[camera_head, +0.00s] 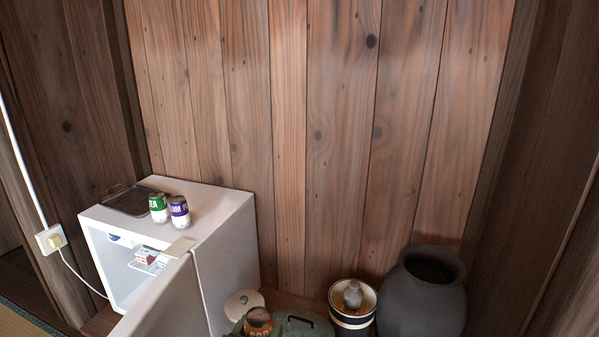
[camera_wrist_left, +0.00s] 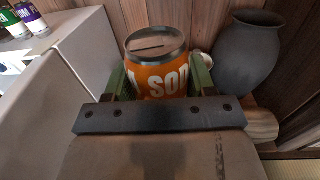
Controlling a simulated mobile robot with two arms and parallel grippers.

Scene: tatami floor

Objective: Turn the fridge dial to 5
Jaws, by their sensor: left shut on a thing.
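A small white fridge (camera_head: 218,222) stands at the left with its door (camera_head: 175,300) swung open toward me. It also shows at the left of the left wrist view (camera_wrist_left: 75,42). Inside it I see a small white and blue part (camera_head: 122,241) near the top; I cannot tell whether it is the dial, and no numbers are readable. My left gripper (camera_wrist_left: 160,82) is shut on an orange soda can (camera_wrist_left: 160,62), held upright between green fingers. The can shows at the bottom edge of the head view (camera_head: 258,317), right of the fridge door.
A green can (camera_head: 157,207), a purple can (camera_head: 179,211) and a dark tray (camera_head: 132,200) sit on the fridge top. Small boxes (camera_head: 146,257) are inside.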

